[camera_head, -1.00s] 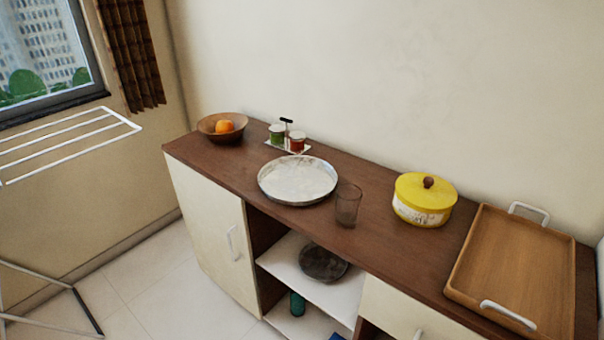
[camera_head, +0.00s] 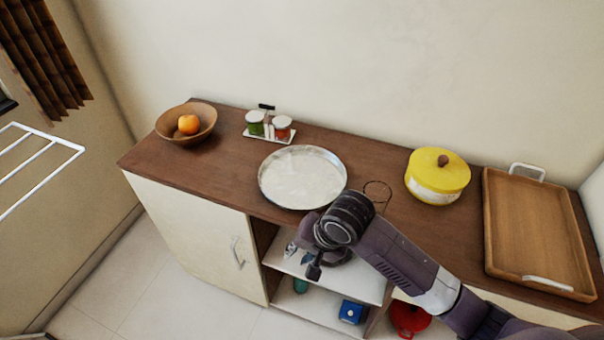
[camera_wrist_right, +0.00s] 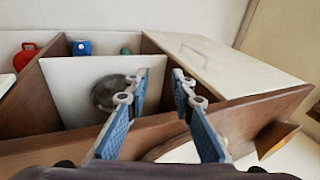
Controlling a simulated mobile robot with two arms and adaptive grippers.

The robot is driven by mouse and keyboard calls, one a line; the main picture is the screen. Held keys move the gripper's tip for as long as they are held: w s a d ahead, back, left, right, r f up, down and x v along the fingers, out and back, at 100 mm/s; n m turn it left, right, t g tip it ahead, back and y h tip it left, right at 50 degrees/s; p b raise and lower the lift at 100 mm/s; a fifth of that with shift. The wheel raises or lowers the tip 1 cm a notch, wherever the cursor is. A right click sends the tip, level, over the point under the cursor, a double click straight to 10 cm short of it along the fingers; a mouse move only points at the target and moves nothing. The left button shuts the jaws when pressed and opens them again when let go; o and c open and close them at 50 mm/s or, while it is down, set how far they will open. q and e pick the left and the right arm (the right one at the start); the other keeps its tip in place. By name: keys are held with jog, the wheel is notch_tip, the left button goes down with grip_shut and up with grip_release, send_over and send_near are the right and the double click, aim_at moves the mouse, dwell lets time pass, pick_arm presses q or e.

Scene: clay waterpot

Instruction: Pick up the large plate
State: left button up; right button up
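The large plate (camera_head: 302,178) is a round, shallow, silvery dish with a raised rim. It lies flat on the brown counter, and part of it shows in the right wrist view (camera_wrist_right: 186,152), behind a finger. My right gripper (camera_head: 303,257) is in front of the counter, nearer than the plate and apart from it, by the open shelf. In the right wrist view its blue-padded fingers (camera_wrist_right: 160,82) are spread with nothing between them. My left gripper is not in view.
A glass (camera_head: 378,190) stands right of the plate, partly hidden by my right arm. Behind the plate is a jar rack (camera_head: 270,136). A bowl with an orange fruit (camera_head: 203,124) is left; a yellow pot (camera_head: 437,178) and wooden tray (camera_head: 533,228) are right. A dark dish (camera_wrist_right: 106,94) sits on the shelf.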

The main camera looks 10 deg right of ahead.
jog(key=w+d+r+m+h, duration=0.1)
jog(key=w+d+r+m, duration=0.2)
jog(key=w+r+m, duration=0.15)
jog(key=m+h, duration=0.2)
jog(key=m, duration=0.4)
send_near(321, 212)
jog(key=shift+g, duration=0.3)
jog(key=p+x, duration=0.1)
jog(key=x, duration=0.2)
jog(key=w+p+x, duration=0.1)
jog(key=x, duration=0.2)
jog(key=shift+w, duration=0.25)
grip_shut()
